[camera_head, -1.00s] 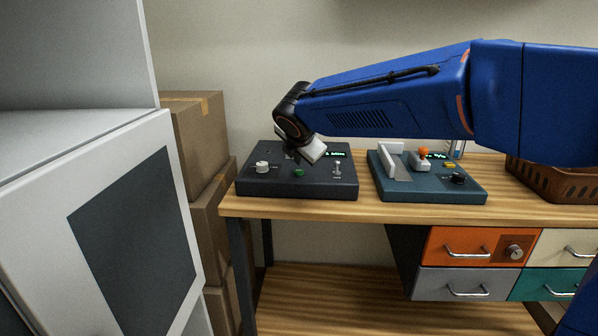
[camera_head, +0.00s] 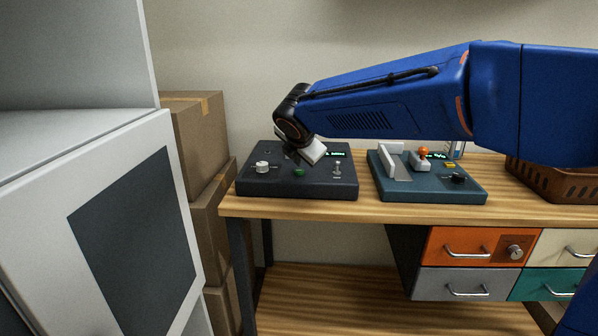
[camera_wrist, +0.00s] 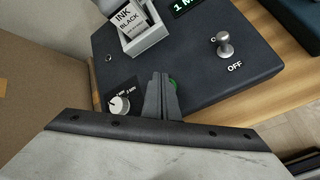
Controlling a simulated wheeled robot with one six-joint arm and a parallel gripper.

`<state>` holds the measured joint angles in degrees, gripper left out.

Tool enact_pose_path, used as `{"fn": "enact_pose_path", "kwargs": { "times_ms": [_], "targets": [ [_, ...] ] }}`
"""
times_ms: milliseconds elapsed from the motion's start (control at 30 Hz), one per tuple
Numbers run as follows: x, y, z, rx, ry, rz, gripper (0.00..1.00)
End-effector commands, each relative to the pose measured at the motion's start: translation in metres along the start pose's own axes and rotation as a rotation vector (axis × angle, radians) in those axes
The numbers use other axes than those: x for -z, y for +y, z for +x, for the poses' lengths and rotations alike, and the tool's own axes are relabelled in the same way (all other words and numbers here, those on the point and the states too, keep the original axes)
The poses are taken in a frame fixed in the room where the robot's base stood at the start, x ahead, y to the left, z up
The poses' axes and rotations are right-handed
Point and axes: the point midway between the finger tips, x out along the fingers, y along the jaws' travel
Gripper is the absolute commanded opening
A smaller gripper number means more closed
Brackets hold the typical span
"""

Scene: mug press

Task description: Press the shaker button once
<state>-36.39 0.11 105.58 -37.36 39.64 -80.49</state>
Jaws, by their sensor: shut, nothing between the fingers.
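The shaker is a dark box (camera_head: 325,186) on the left end of the wooden bench. Its green button (camera_head: 299,172) sits on the top near the front, between a white knob (camera_head: 262,167) and a metal toggle switch (camera_head: 337,168). In the wrist view, the green button (camera_wrist: 173,84) shows only partly beside my shut, empty gripper fingers (camera_wrist: 160,78). The fingers hide part of it, and I cannot tell if they touch it. In the head view, my gripper's pale body (camera_head: 313,152) hangs over the box; its fingertips are hard to make out.
A white holder with an "INK BLACK" box (camera_wrist: 130,20) stands on the shaker's top, beside a lit display (camera_wrist: 186,5). A teal device (camera_head: 430,188) stands to the right, then a brown basket (camera_head: 545,182). Cardboard boxes (camera_head: 195,130) are stacked left of the bench.

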Motion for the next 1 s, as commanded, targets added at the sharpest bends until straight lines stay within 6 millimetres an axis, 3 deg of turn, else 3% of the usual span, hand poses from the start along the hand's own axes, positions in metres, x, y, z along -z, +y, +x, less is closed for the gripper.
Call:
{"fn": "enact_pose_path", "kwargs": {
  "times_ms": [1000],
  "targets": [
    [0.0047,-0.0048,0.0064,0.001,0.0,0.0,0.0]
  ]
}}
